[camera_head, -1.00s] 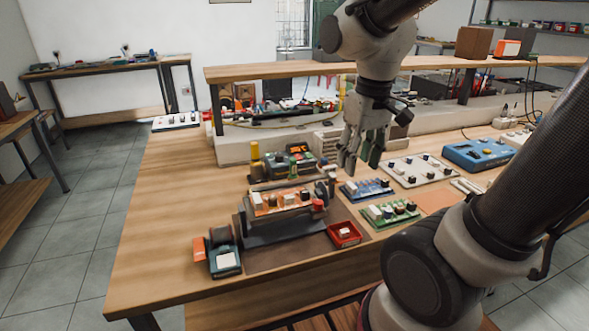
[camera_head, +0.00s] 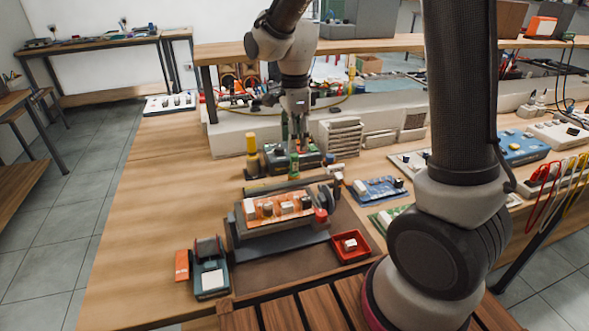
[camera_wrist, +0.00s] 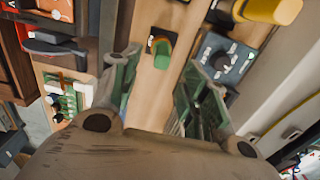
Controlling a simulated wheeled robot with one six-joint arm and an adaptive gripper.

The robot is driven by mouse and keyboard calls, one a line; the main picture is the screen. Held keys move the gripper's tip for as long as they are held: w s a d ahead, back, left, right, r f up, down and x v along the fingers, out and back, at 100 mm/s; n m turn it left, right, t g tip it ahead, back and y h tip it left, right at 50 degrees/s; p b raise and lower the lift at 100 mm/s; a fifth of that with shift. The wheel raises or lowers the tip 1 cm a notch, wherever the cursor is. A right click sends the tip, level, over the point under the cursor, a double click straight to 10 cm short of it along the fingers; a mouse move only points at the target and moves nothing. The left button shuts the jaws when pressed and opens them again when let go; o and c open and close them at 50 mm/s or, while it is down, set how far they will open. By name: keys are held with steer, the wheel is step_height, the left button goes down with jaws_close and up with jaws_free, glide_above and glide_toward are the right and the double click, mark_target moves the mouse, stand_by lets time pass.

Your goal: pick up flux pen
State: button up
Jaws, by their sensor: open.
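My gripper (camera_head: 296,140) is over the back of the work area on the bench, pointing down. In the wrist view my gripper (camera_wrist: 163,75) is open, with its two green-padded fingers apart. A small upright green-topped item (camera_wrist: 162,54) with a dark part beside it shows beyond the gap between the fingers, apart from both. It appears to be the green piece (camera_head: 293,166) below my gripper in the head view. I cannot tell for sure whether this is the flux pen; no label is readable.
A yellow-topped cylinder (camera_head: 251,143) stands left of my gripper and also shows in the wrist view (camera_wrist: 268,10). A dark instrument (camera_head: 310,158) lies close behind. In front are an orange circuit board (camera_head: 270,208) on a raised holder and a red tray (camera_head: 365,254).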

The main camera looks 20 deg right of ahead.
mark_target(294, 155)
step_height(294, 155, down, 7)
steer(key=shift+w+r, duration=0.1)
steer(key=shift+w, duration=0.05)
steer(key=shift+c, duration=0.4)
jaws_close()
